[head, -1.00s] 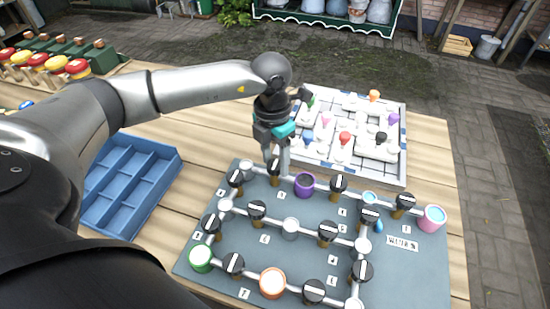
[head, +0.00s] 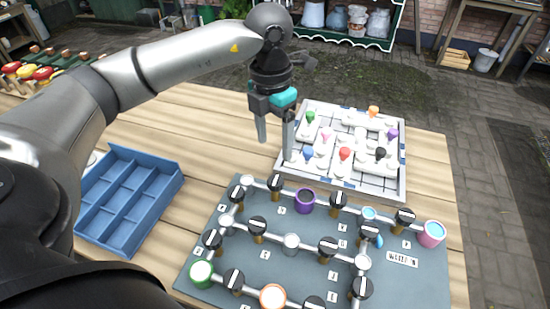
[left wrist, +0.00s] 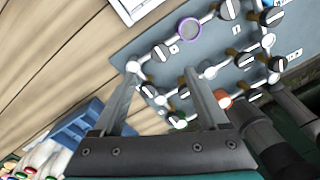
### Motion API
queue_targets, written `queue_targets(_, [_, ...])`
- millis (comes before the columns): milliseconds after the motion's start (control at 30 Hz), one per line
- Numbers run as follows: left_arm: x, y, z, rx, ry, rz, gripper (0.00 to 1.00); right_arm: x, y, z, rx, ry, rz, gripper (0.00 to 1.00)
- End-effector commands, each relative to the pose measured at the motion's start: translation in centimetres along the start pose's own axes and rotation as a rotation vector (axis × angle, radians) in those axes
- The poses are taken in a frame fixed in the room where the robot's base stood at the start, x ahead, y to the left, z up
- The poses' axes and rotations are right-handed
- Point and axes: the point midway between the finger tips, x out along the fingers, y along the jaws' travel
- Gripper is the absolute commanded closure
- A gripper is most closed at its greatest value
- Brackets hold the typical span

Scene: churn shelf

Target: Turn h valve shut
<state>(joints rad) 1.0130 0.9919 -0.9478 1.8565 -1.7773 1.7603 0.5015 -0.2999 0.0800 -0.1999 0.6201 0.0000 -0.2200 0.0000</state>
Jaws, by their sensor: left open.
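A grey-blue valve board (head: 420,285) lies on the wooden table. It carries white pipes and several black round knobs with white bars, with small letter tags that are too small to read surely, so I cannot tell which knob is h. One knob (head: 276,183) at the board's back edge is the nearest below my left gripper (head: 276,148). Another knob (head: 237,194) stands to its left. My left gripper is open and empty, fingers pointing down, above and apart from the knobs. The left wrist view shows its two spread fingers (left wrist: 160,70) with pipes beyond. My right gripper is out of view.
A white puzzle board (head: 335,185) with coloured pegs lies just behind the valve board, close to the gripper's right finger. A blue divided tray (head: 120,255) sits at the left. Bare table (head: 210,125) lies between tray and boards.

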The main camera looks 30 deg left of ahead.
Motion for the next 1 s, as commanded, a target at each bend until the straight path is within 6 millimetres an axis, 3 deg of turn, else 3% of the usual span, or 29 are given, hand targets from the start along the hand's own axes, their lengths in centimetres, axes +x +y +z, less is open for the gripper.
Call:
queue_targets(100, [-2.4, 0.0, 0.1, -0.001, -0.003, 0.001, 0.23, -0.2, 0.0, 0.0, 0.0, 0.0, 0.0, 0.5])
queue_targets(300, [-4.3, 0.0, 0.0, -0.001, -0.001, -0.001, 0.23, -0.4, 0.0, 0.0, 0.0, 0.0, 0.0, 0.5])
queue_targets(867, [-4.5, 0.0, 0.0, 0.0, 0.0, -0.001, 0.23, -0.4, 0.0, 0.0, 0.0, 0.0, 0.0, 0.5])
queue_targets(1000, [-5.3, 0.0, 0.0, 0.0, 0.0, -0.001, 0.23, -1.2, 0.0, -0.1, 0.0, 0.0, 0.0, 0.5])
